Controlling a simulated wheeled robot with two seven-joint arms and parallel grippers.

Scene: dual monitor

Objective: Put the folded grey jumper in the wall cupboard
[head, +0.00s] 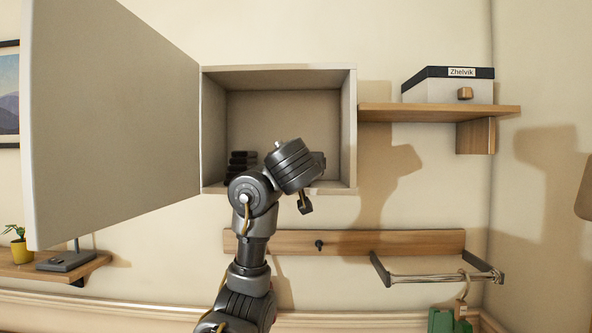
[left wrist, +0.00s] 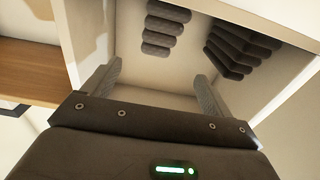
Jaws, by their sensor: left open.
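The wall cupboard (head: 348,130) hangs open in the head view, its door (head: 110,120) swung out to the left. My left arm reaches up to the cupboard's lower front, hiding part of the inside and the gripper's fingertips. In the left wrist view my left gripper (left wrist: 155,88) is open and empty, fingers pointing into the cupboard. Beyond the fingers are two dark grey layered stacks, one near the middle (left wrist: 168,28) and one to the right (left wrist: 240,46). A dark stack (head: 240,164) shows at the cupboard's left in the head view. I cannot tell which is the jumper.
A wooden shelf (head: 430,110) with a labelled box (head: 450,88) adjoins the cupboard on the right. Below are a peg rail (head: 390,242), a hanging bar (head: 440,277) and a green item (head: 445,321) on a hanger. A low shelf (head: 80,265) holds a plant (head: 18,245) at left.

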